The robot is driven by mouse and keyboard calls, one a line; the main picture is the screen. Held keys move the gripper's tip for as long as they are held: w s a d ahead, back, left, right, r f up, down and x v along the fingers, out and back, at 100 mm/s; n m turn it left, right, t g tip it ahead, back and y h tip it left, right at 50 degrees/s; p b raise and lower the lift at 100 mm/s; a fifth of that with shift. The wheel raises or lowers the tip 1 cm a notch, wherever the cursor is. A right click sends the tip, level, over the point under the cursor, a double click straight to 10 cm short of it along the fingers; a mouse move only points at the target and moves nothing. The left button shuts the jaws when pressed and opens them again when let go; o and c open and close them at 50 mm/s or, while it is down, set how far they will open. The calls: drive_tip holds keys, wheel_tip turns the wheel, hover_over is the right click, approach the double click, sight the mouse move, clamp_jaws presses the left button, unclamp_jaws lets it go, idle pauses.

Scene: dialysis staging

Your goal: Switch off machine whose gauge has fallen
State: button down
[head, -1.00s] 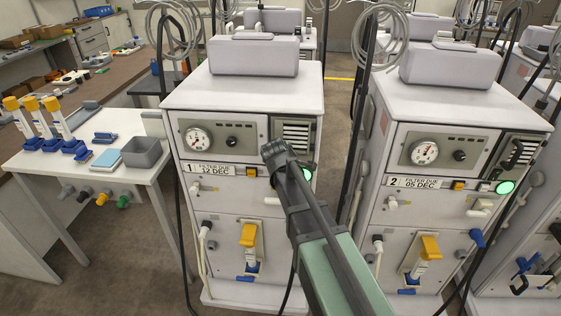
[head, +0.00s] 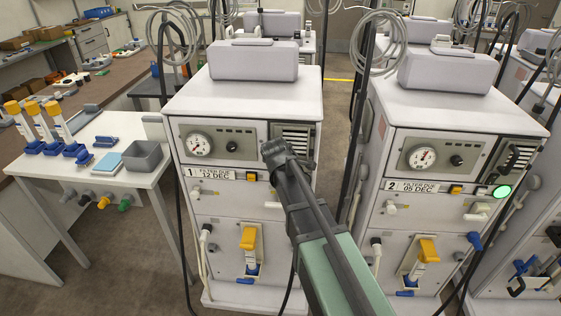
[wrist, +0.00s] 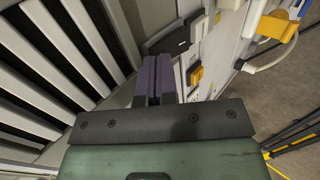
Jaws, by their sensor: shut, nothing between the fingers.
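Machine 1 (head: 240,105) is left of machine 2 (head: 455,110). The needle of machine 1's gauge (head: 198,144) seems to point left, but it is small. The needle of machine 2's gauge (head: 422,157) points up and right. Machine 2's round lamp (head: 502,191) glows green. No green glow shows on machine 1; my arm covers part of its front there. My gripper (head: 276,152) is in front of machine 1's upper right front, by the vent grille (head: 296,133). In the wrist view my gripper (wrist: 156,68) is shut and empty, close to the grille (wrist: 60,60).
A white side table (head: 105,165) with blue-based, yellow-capped holders and a grey bin (head: 146,157) stands at left. Hoses and cables hang beside the machines. More machines stand behind and at right. A narrow gap separates machines 1 and 2.

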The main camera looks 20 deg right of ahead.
drive_tip(key=p+v, duration=0.9)
drive_tip(key=v, duration=0.4)
drive_tip(key=shift+s, duration=0.2)
drive_tip(key=shift+f, duration=0.15)
drive_tip(key=s+f+m+g+y+b, duration=0.1)
drive_tip(key=s+f+m+g+b, duration=0.1)
drive_tip(key=s+f+m+g, duration=0.2)
drive_tip(key=s+f+m+g+y+b, duration=0.2)
drive_tip(key=s+f+m+g, duration=0.2)
drive_tip(key=s+m, duration=0.5)
drive_tip(key=s+f, duration=0.1)
drive_tip(key=s, duration=0.4)
drive_tip(key=shift+a+f+m+b, duration=0.15)
drive_tip(key=shift+f+m+b, duration=0.15)
drive_tip(key=shift+m+b, duration=0.1)
